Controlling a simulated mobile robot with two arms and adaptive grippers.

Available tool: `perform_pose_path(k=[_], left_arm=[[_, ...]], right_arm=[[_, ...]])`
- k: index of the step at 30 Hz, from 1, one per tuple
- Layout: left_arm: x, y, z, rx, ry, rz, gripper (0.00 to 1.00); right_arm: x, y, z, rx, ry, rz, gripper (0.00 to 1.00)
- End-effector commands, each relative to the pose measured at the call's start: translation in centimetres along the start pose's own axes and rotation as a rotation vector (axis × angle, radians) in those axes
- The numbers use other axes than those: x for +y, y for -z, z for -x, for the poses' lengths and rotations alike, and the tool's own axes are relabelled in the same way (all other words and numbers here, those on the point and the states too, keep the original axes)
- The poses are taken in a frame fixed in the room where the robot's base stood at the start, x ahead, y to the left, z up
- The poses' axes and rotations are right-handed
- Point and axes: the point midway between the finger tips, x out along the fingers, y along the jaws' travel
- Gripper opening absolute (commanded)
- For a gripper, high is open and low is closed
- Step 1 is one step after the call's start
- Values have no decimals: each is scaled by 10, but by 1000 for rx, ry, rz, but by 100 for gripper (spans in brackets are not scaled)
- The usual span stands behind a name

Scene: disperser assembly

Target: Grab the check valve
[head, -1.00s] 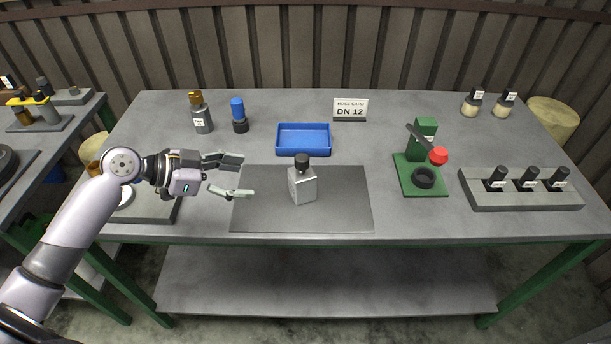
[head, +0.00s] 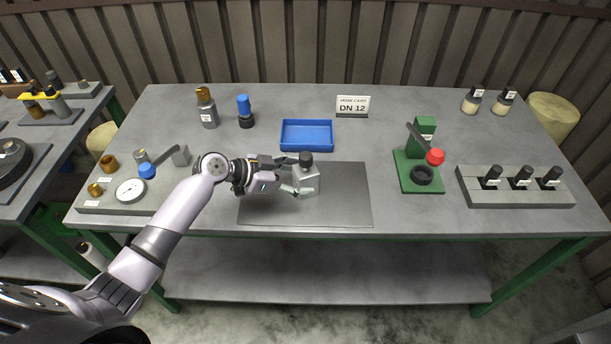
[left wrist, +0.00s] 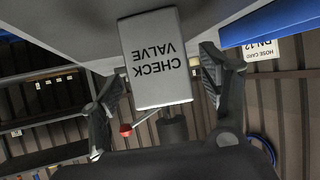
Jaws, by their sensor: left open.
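The check valve (head: 309,181) is a light grey block with a dark cap, standing on the dark grey mat (head: 345,210). In the left wrist view its face (left wrist: 155,62) reads "CHECK VALVE" upside down. My left gripper (head: 292,178) is at the block's left side in the head view, with its fingers reaching toward it. In the left wrist view the left gripper (left wrist: 160,95) is open, with a finger on either side of the block and visible gaps. Whether a finger touches it cannot be told. My right gripper is not in view.
A blue tray (head: 307,147) lies behind the mat. A green press (head: 420,170) and a grey rack (head: 515,198) of black-capped parts stand to the right. A gauge (head: 131,190) and fittings sit at the left. The mat's right part is free.

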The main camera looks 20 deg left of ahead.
Motion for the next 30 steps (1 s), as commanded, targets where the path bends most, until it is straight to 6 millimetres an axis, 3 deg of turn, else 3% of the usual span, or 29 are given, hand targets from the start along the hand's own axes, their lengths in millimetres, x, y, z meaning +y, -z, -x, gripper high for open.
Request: perform_pose_path(k=[6,13,30], left_arm=[[0,2,-22,1,0,0,70],[0,0,-23,0,1,-1,70],[0,0,-23,0,0,-1,32]], right_arm=[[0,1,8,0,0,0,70],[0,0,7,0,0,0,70],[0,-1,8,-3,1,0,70]])
